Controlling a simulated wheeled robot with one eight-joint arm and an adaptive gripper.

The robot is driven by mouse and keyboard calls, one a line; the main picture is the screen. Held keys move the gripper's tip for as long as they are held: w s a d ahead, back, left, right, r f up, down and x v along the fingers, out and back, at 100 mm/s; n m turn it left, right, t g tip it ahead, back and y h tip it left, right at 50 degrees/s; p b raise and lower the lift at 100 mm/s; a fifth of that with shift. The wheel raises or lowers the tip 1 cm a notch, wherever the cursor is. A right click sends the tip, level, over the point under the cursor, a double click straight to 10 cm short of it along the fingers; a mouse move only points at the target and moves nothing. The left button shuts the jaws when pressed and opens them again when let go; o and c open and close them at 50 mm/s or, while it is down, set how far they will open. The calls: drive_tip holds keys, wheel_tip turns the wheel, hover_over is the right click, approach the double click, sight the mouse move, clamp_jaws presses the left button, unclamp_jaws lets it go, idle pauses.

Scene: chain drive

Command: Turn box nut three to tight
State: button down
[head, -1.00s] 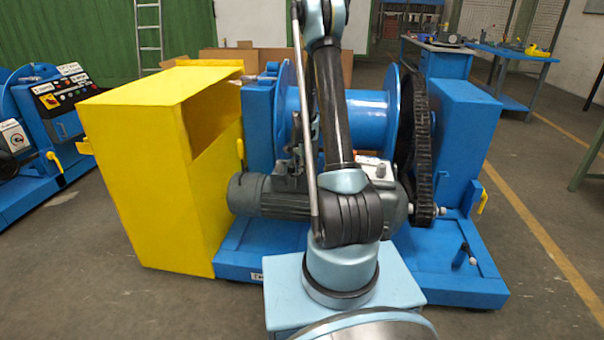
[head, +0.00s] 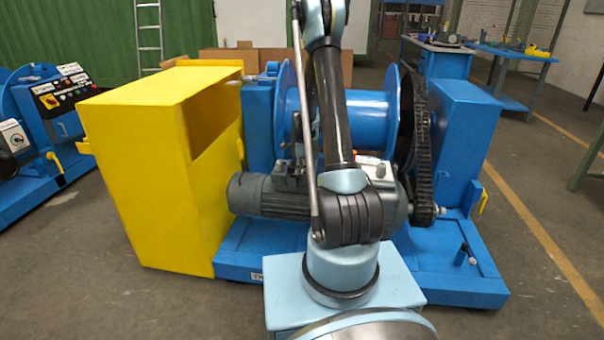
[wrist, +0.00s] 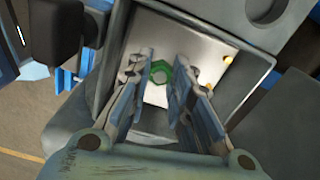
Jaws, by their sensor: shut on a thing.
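A green nut (wrist: 160,73) sits in an open box with a pale metal floor (wrist: 205,55), in the wrist view. My gripper (wrist: 161,78) reaches down into the box, with one finger on each side of the green nut and the fingertips shut on it. The far side of the nut shows between the fingers; the contact faces are partly hidden. No mark shows whether it is loose or tight. In the head view my arm stands in front of the grey motor (head: 270,195), and my gripper cannot be made out.
The box has a grey wall (wrist: 250,45) close to my right finger, with small brass-coloured parts (wrist: 228,61) near it. In the head view, a yellow cabinet (head: 140,180) stands left of the motor, and a blue drum (head: 370,115) and black chain (head: 420,150) stand behind my arm.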

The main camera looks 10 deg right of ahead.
drive_tip(key=c, duration=1.4)
unclamp_jaws()
drive_tip(key=shift+c, duration=0.2)
wheel_tip(320, 180, up, 12)
